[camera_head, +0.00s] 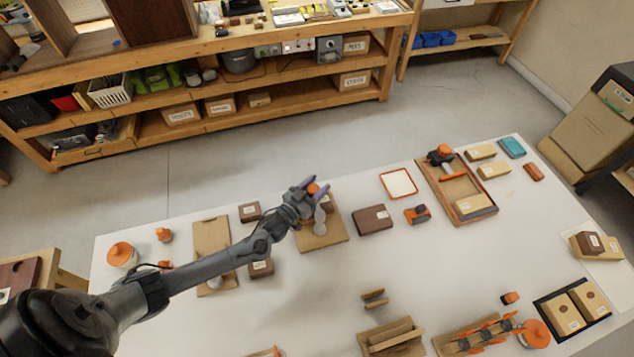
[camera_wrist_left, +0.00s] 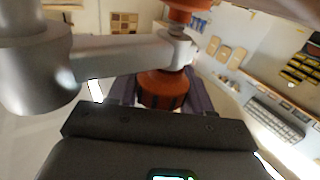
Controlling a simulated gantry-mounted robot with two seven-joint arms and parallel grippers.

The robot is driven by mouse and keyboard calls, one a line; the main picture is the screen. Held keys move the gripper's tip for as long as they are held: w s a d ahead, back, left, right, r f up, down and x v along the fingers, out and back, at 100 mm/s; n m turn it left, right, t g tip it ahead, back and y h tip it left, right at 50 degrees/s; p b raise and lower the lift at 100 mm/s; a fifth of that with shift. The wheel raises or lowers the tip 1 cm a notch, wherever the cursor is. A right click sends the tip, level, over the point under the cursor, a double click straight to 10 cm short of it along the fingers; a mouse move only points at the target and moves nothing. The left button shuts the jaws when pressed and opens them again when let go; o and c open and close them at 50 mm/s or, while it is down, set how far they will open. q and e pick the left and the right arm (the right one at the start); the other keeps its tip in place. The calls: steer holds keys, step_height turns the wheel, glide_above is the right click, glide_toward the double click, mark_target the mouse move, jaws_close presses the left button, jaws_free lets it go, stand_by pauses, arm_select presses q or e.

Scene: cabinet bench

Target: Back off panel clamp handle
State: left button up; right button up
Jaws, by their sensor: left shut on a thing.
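The panel clamp has an orange knob handle (camera_head: 314,188) and a grey metal body (camera_head: 319,222), and it stands on a wooden board (camera_head: 325,240) near the middle of the white table. My left gripper (camera_head: 311,187) reaches in from the left, its purple fingers on either side of the orange knob and shut on it. In the left wrist view the knob (camera_wrist_left: 163,90) sits between the fingers, and a grey metal clamp arm (camera_wrist_left: 115,58) crosses above it. The lower part of the clamp is partly hidden. My right gripper does not show.
A dark brown block (camera_head: 373,220) and an orange-black item (camera_head: 418,214) lie right of the board. A wooden tray (camera_head: 430,176) stands further right. A small brown box (camera_head: 261,267) is near my left forearm.

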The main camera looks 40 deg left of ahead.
arm_select(q)
steer(key=shift+a+n+y, duration=0.1)
steer(key=shift+n+y, duration=0.8)
steer(key=shift+y, duration=0.9)
steer(key=o, duration=1)
steer(key=s, duration=0.3)
steer(key=s+d, duration=0.1)
steer(key=s, duration=0.6)
steer(key=shift+s+d+p, duration=0.3)
steer(key=shift+s+d, duration=0.05)
steer(key=shift+d, duration=0.05)
